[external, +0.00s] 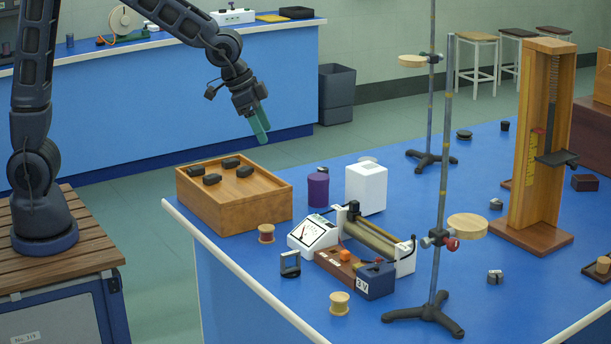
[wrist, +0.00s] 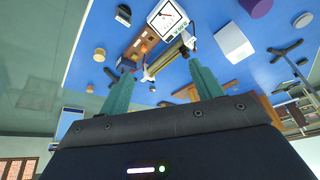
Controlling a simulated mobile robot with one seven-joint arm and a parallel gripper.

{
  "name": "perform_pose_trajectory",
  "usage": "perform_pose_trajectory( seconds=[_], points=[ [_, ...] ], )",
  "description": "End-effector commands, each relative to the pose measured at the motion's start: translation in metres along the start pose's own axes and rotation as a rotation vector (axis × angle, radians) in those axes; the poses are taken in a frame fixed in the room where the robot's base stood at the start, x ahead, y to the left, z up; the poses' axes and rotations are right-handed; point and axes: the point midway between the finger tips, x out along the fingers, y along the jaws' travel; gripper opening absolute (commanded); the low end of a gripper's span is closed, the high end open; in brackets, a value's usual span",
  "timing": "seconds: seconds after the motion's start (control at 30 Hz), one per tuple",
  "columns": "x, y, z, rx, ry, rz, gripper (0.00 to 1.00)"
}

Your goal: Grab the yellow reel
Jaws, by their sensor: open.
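The yellow reel (external: 339,303) stands upright on the blue bench near its front edge, in front of the battery block. What looks like the same reel is a small tan disc (wrist: 100,53) at upper left in the wrist view. My gripper (external: 261,132) hangs in the air above and behind the wooden box, well apart from the reel. In the wrist view its two green fingers (wrist: 162,74) stand apart with nothing between them.
A copper-brown reel (external: 266,233) stands beside the wooden box (external: 235,215) with black pieces on it. The meter (external: 313,234), a dark-framed item (external: 290,264) and the battery block (external: 375,281) are near the yellow reel. A clamp stand (external: 436,260) rises to its right.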

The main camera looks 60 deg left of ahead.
Motion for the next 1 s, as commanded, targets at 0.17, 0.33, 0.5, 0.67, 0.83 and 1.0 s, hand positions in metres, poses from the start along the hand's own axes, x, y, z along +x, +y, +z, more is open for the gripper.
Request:
perform_pose_trajectory(
  seconds=[0.17, 0.33, 0.5, 0.67, 0.83, 1.0],
  points=[
    [0.054, 0.047, -0.029, 0.081, 0.001, 0.042, 0.65],
    [0.106, 0.097, -0.049, 0.152, 0.006, 0.083, 0.65],
    [0.158, 0.150, -0.061, 0.221, 0.012, 0.124, 0.65],
    [0.201, 0.197, -0.064, 0.274, 0.017, 0.159, 0.65],
    [0.228, 0.228, -0.063, 0.307, 0.022, 0.183, 0.65],
    [0.238, 0.238, -0.062, 0.317, 0.023, 0.190, 0.65]
  ],
)
